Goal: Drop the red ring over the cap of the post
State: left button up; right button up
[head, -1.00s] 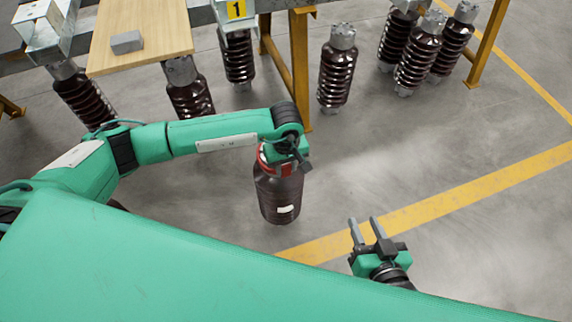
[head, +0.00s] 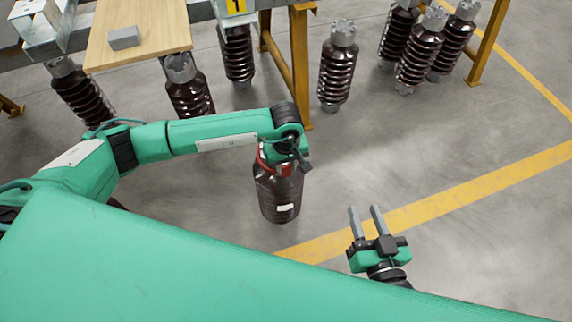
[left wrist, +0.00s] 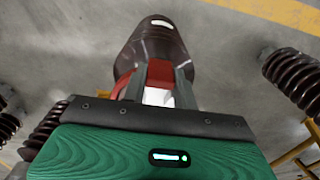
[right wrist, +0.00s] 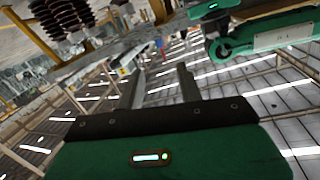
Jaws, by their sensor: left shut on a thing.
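The post (head: 278,198) is a dark brown, upright cylinder with a white label, below my left wrist in the head view. It also shows in the left wrist view (left wrist: 150,42), beyond the fingertips. My left gripper (left wrist: 160,88) is shut on the red ring (left wrist: 160,72). Part of the ring also shows at the top of the post in the head view (head: 262,158). My wrist hides most of the cap, so I cannot tell whether the ring is around it or just above it. My right gripper (head: 366,222) is open and empty, off to the right.
Several brown ribbed insulators with grey caps (head: 338,68) stand at the back. A wooden board (head: 140,30) with a small grey block (head: 125,39) lies on a frame with yellow legs (head: 299,70). A yellow line (head: 450,200) crosses the floor, which is clear at right.

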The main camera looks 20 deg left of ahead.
pick_arm(q)
jog(key=shift+f, duration=0.15)
pick_arm(e)
jog(key=shift+w+d+r+t, duration=0.1)
jog(key=shift+w+r+t, duration=0.2)
jog(key=shift+r, duration=0.2)
pick_arm(q)
jog(key=shift+f, duration=0.15)
pick_arm(e)
jog(key=shift+w+d+r+t, duration=0.15)
jog(key=shift+w+r+t, duration=0.1)
jog(key=shift+r+t, duration=0.25)
pick_arm(q)
jog(key=shift+f+b, duration=0.15)
jog(key=shift+b, duration=0.2)
pick_arm(e)
jog(key=shift+w+d+r+t, duration=0.2)
jog(key=shift+r+t, duration=0.1)
jog(key=shift+r, duration=0.35)
jog(key=shift+w+r, duration=0.1)
jog(key=shift+r, duration=0.2)
pick_arm(q)
jog(key=shift+f, duration=0.2)
pick_arm(e)
jog(key=shift+w+d+r+t, duration=0.15)
jog(key=shift+r+t, duration=0.25)
